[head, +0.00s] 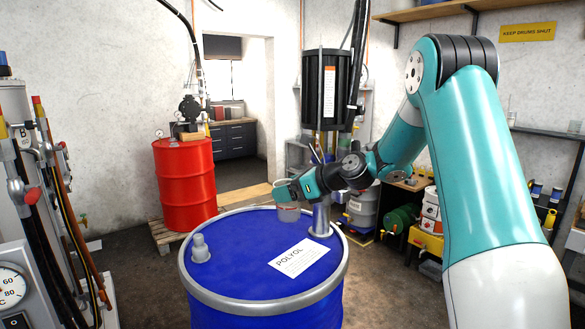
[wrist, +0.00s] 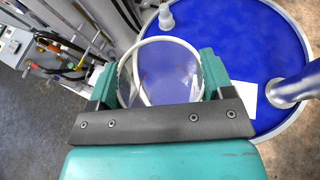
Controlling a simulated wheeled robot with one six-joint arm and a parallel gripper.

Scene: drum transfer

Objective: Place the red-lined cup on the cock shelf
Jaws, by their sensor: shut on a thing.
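My gripper (head: 284,193) is over the back part of the blue drum's lid in the head view. It is shut on a clear cup (head: 288,213), which hangs just below the fingers, above or close to the lid; I cannot tell if they touch. In the wrist view the cup (wrist: 160,60) sits between the two teal fingers (wrist: 160,80), its round rim facing the camera. A faint reddish tint shows on the cup in the head view, but a red line is not clear. I cannot tell which surface is the cock shelf.
The blue drum (head: 240,255) carries a bung fitting (head: 200,247), a label (head: 299,257) and a metal pipe (head: 320,218) close right of the cup. A red drum (head: 186,180) stands behind left. A hose rack (head: 40,190) is at left. A wall shelf (head: 548,134) is at right.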

